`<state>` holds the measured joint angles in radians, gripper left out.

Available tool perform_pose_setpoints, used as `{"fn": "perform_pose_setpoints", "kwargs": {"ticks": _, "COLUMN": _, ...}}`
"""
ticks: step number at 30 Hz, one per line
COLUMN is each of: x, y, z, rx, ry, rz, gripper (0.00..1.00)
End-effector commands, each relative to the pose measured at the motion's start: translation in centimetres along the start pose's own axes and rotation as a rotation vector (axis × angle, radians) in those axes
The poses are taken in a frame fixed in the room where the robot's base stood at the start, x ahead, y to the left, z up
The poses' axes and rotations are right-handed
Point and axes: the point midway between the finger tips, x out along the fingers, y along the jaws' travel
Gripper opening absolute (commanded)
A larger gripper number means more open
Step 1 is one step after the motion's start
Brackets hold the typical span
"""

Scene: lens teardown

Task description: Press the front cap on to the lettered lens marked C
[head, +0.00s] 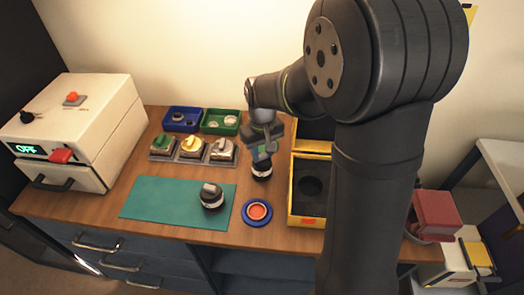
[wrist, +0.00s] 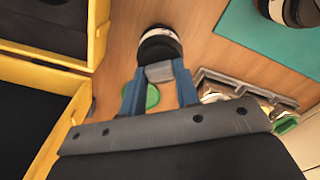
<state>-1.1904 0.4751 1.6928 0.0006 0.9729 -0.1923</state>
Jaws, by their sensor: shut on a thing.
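My gripper (head: 262,150) points down at the back of the table, left of the yellow case. In the wrist view its two blue fingers (wrist: 158,84) are shut on a grey block (wrist: 160,72) on top of a black, white-banded lens (wrist: 160,47). This lens also shows below my gripper in the head view (head: 261,172). I cannot tell whether it touches the table. A second black lens (head: 212,200) with a white band and a grey block on top stands on the teal mat (head: 150,203). No letter is readable, and I cannot single out the front cap.
A blue round dish (head: 257,223) with an orange centre lies right of the mat. The open yellow case (head: 291,195) stands close on the right.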

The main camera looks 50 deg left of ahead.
Motion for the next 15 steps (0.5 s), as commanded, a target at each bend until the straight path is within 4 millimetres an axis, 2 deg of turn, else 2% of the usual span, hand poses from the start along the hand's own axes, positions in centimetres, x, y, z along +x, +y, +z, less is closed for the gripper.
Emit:
{"fn": "perform_pose_setpoints", "kwargs": {"ticks": 5, "x": 0.0, "y": 0.0, "z": 0.0, "rx": 0.0, "ry": 0.0, "rz": 0.0, "gripper": 0.08}}
{"fn": "perform_pose_setpoints", "kwargs": {"ticks": 6, "x": 0.0, "y": 0.0, "z": 0.0, "rx": 0.0, "ry": 0.0, "rz": 0.0, "gripper": 0.35}}
{"fn": "perform_pose_setpoints", "kwargs": {"ticks": 9, "x": 0.0, "y": 0.0, "z": 0.0, "rx": 0.0, "ry": 0.0, "rz": 0.0, "gripper": 0.54}}
{"fn": "perform_pose_setpoints", "kwargs": {"ticks": 15, "x": 0.0, "y": 0.0, "z": 0.0, "rx": 0.0, "ry": 0.0, "rz": 0.0, "gripper": 0.54}}
